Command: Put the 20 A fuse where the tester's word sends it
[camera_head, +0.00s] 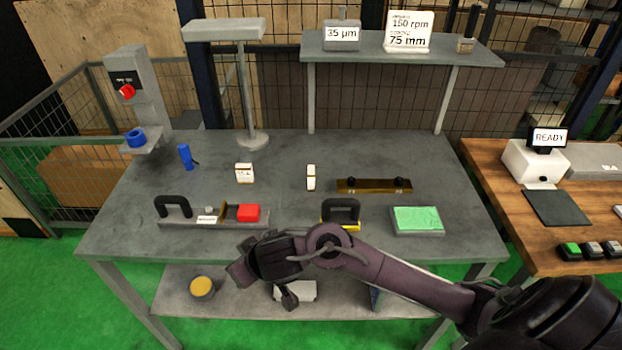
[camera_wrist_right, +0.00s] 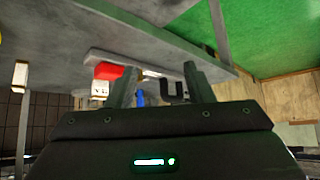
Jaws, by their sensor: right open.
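Two small white blocks stand on the grey table: one with small dark print (camera_head: 244,173) left of the middle, and a narrower one (camera_head: 311,177) nearer the middle. I cannot read a 20 A mark on either. A device with a small screen reading READY (camera_head: 548,138) stands on the wooden bench at the right; I cannot confirm that it is the tester. My right gripper (camera_head: 250,268) is at the table's front edge, apart from both blocks. Its fingers are open and empty in the right wrist view (camera_wrist_right: 160,88). My left gripper is not in view.
A holder with a red block (camera_head: 248,213), a black-handled yellow piece (camera_head: 341,215) and a green-topped tray (camera_head: 418,220) line the table's front. A brown bar (camera_head: 374,186) lies behind. A lamp-like stand (camera_head: 250,140) and overhead shelf (camera_head: 400,50) rise at the back.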

